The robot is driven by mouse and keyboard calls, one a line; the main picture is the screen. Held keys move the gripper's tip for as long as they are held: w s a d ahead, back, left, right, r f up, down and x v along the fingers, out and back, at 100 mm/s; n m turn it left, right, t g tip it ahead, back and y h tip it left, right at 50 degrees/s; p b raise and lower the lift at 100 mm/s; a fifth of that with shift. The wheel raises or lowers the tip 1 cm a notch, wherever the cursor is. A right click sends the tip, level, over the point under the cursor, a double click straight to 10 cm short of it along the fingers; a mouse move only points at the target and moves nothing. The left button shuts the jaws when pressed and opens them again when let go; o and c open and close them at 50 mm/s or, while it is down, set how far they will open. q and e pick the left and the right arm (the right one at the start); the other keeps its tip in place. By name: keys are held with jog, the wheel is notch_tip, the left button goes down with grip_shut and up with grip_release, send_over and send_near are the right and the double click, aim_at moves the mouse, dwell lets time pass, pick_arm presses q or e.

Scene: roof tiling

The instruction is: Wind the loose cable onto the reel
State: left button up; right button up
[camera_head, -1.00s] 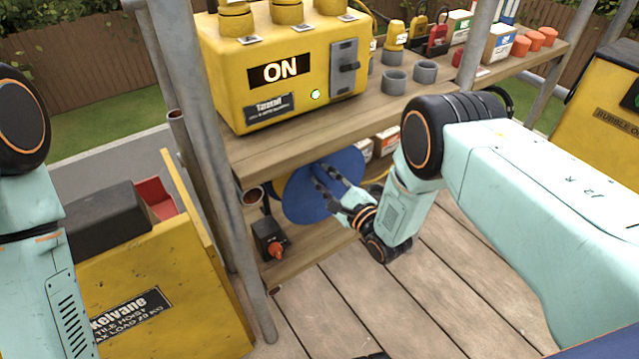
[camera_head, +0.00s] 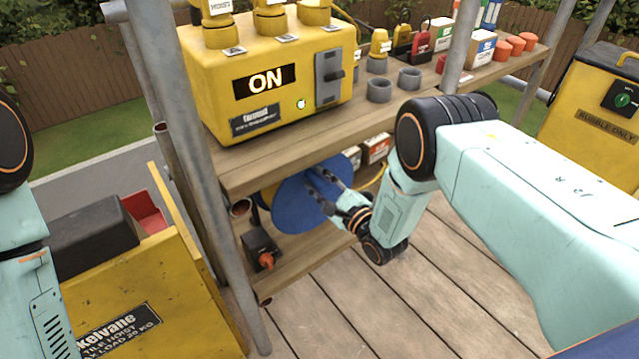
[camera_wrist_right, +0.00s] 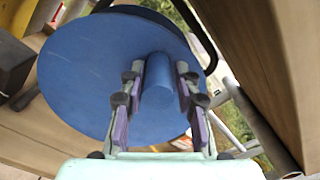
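The reel (camera_head: 290,210) shows as a large blue disc standing on the lower shelf. In the wrist view its face (camera_wrist_right: 85,75) fills the upper left, with a blue cylindrical handle (camera_wrist_right: 160,88) sticking out. My right gripper (camera_head: 318,182) is at the face of the reel. In the wrist view its fingers (camera_wrist_right: 160,75) close on both sides of the handle, with the tips against it or very near. A strand of yellow cable (camera_head: 372,186) shows right of the reel, partly hidden by my right arm. My left gripper is out of view.
A yellow control box (camera_head: 270,75) reading ON stands on the upper shelf (camera_head: 290,150). A black box with an orange knob (camera_head: 262,250) sits left of the reel. Scaffold poles (camera_head: 190,170) stand at the left. The deck (camera_head: 400,310) ahead is clear.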

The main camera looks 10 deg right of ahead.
jog(key=shift+o, duration=1.3)
jog(key=shift+a+f, duration=0.1)
jog(key=shift+s, duration=0.1)
jog(key=v, duration=1.2)
